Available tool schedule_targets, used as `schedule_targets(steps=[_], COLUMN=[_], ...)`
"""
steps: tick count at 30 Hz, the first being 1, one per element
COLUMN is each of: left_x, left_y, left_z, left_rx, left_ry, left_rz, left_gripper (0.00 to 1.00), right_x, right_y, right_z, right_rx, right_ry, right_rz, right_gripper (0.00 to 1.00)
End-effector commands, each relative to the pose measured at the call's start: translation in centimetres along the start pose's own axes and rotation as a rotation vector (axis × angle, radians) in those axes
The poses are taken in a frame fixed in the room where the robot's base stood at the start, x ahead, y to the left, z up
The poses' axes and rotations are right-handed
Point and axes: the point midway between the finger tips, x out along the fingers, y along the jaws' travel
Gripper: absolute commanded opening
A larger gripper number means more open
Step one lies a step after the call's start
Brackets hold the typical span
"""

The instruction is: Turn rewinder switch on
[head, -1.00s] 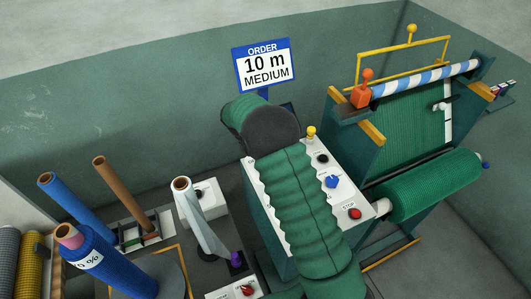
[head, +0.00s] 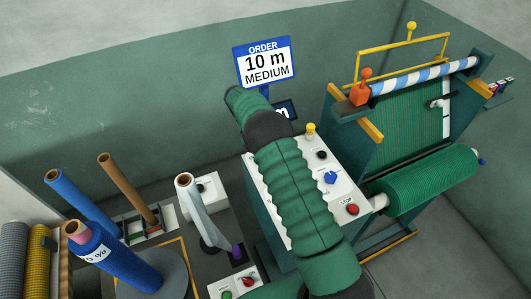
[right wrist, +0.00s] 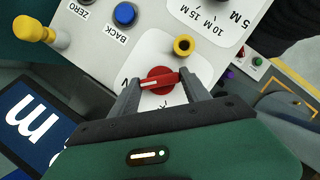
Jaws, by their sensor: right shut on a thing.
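The rewinder switch (right wrist: 158,81), a red round knob with a raised bar marked by a pale line, sits on the white control panel (right wrist: 205,70) in the right wrist view. The bar lies nearly level across the picture. My right gripper (right wrist: 159,83) is shut on it, with one grey finger at each end of the bar. The label below the knob is mostly hidden by the fingers. In the head view my right arm's green sleeve covers the left part of the control panel (head: 336,194) and hides both switch and gripper. My left gripper is not in view.
A display (right wrist: 36,122) is at the left. The head view shows a red STOP button (head: 352,209), a green net roll (head: 430,182) and a tube rack.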

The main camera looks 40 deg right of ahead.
Motion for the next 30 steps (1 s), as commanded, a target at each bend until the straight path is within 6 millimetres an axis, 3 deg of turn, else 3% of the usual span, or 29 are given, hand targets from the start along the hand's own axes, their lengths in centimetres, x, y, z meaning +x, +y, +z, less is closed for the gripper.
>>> schedule_targets(steps=[17,18,22,30], left_x=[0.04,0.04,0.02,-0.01], left_y=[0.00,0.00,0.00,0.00], left_z=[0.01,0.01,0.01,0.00], left_rx=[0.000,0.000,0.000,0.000], left_ry=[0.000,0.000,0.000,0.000], left_rz=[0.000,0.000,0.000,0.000], left_gripper=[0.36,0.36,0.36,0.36], right_x=[0.46,0.46,0.34,0.13], right_y=[-0.28,-0.28,-0.21,-0.11], right_z=[-0.02,-0.02,0.00,0.08], right_rx=[0.030,0.030,0.030,0.029], right_ry=[-0.004,-0.004,-0.003,-0.001], right_rz=[-0.022,-0.022,-0.020,-0.016], right_gripper=[0.14,0.58,0.75,0.76])
